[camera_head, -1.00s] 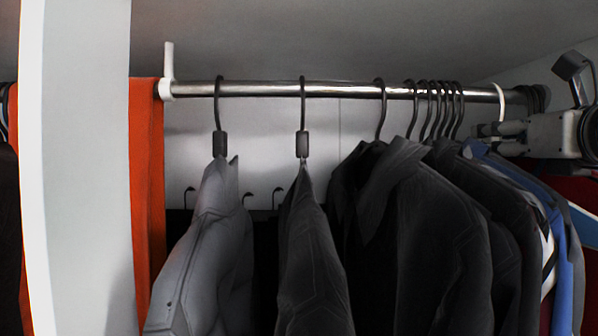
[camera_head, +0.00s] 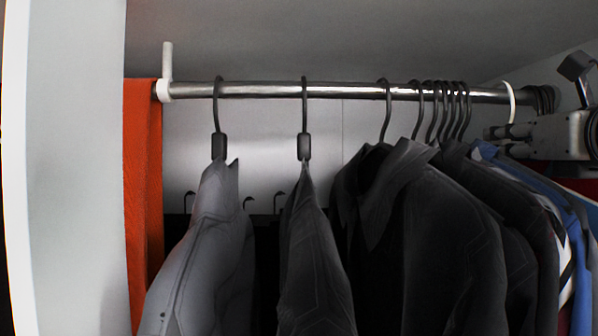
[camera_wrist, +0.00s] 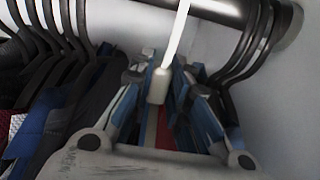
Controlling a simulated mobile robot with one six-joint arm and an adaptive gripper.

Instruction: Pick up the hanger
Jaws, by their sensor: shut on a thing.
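A white hanger hook (camera_head: 511,103) shows at the right part of the metal rod in the head view, curving over it. In the wrist view the hanger's white stem (camera_wrist: 173,45) runs up in front of the rod, with a thick white neck (camera_wrist: 159,86) below. My gripper (camera_head: 493,132) is at the right, below the rod. In the wrist view my gripper (camera_wrist: 162,76) has its fingers on both sides of the white neck and is shut on it. The hanger's lower part is hidden by my gripper and clothes.
The metal rod (camera_head: 260,91) spans the wardrobe. Dark jackets (camera_head: 440,225) hang close on the left of my gripper, and several black hooks (camera_wrist: 250,45) crowd its right in the wrist view. A white divider (camera_head: 65,170) stands at left.

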